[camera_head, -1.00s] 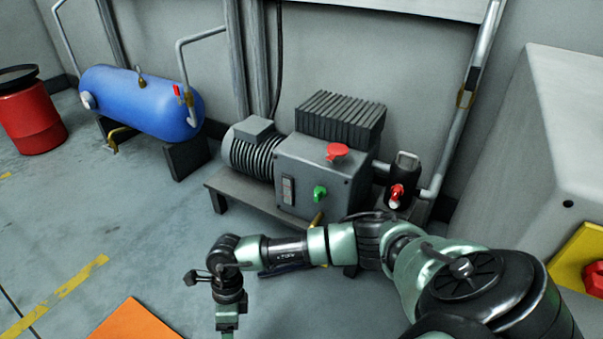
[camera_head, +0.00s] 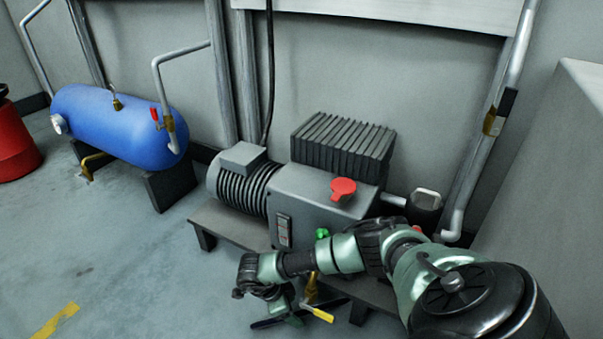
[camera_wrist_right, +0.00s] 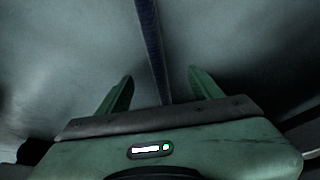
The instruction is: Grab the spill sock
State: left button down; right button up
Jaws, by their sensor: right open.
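The spill sock, a long dark blue strip, shows in the right wrist view (camera_wrist_right: 152,40), running from the top edge down between the fingers. In the head view only dark parts of it (camera_head: 266,323) show low under the compressor's front, on both sides of my gripper. My right gripper (camera_wrist_right: 160,78) is open, with one green finger on each side of the strip. I cannot tell whether it touches the sock. In the head view the right gripper (camera_head: 286,308) points down in front of the compressor bench, partly hidden by its own wrist. My left gripper is out of view.
The grey compressor (camera_head: 310,195) sits on a low bench close behind my right arm. A brass valve with a yellow lever (camera_head: 319,314) hangs right beside the gripper. A blue tank (camera_head: 120,125) and red drum (camera_head: 14,145) stand left. Floor at lower left is clear.

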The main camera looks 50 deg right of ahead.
aim_at(295, 311)
jog(key=b+x, duration=0.1)
jog(key=x, duration=0.2)
jog(key=shift+d+f+b, duration=0.1)
jog(key=shift+f+b, duration=0.05)
jog(key=shift+b, duration=0.25)
grip_shut()
